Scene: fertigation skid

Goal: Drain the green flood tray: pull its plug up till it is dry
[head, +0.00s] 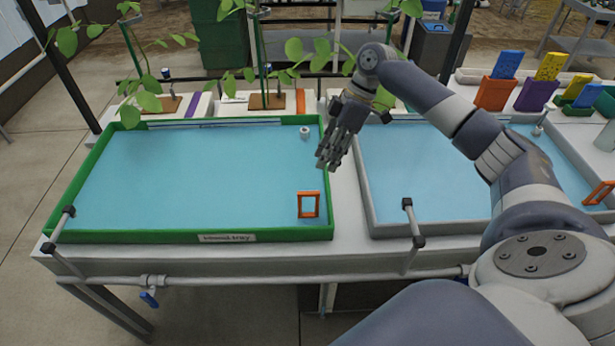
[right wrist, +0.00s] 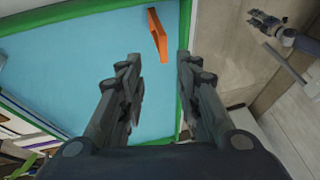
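The green flood tray (head: 90,178) stands at the left of the head view, with a flat blue surface inside that looks like water. A small round grey fitting (head: 304,132) is in its far right corner; I cannot tell for sure that it is the plug. An orange frame (head: 308,205) stands near the right front corner and also shows in the right wrist view (right wrist: 157,35). My right gripper (head: 328,157) is open and empty, fingers pointing down near the tray's right rim. My left gripper (right wrist: 264,20) shows small at the top right of the wrist view; its finger state is unclear.
A grey-rimmed tray (head: 368,205) with similar blue inside stands to the right. Potted plants (head: 268,100) line the back. Coloured holders (head: 495,92) stand at the back right. A pipe with a blue valve handle (head: 149,299) runs along the front.

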